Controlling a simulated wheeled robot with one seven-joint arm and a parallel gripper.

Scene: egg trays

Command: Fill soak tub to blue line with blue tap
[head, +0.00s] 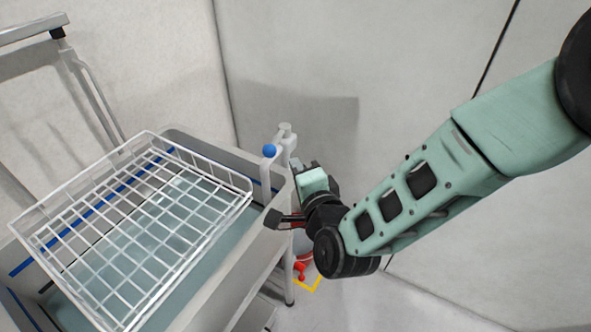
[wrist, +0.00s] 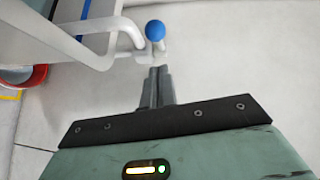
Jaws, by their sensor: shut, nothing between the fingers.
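The soak tub (head: 232,262) is a grey tub on the left in the head view, with water in it and a blue line (head: 22,267) along its inner wall. I cannot tell exactly how the water level stands against the line. The blue tap (head: 269,151) has a round blue knob on a white post at the tub's right corner. The knob also shows in the wrist view (wrist: 155,30), just beyond my fingertips. My gripper (head: 272,219) is shut and empty, beside the tub's right wall. In the wrist view its fingers (wrist: 157,75) are together, pointing toward the knob and apart from it.
A white wire basket (head: 143,135) sits over the tub. A red object (head: 300,268) and yellow floor marking (head: 312,287) lie low beside the tub's stand. A metal rail frame (head: 85,75) stands at the back left. Walls close off the back; floor at the right is clear.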

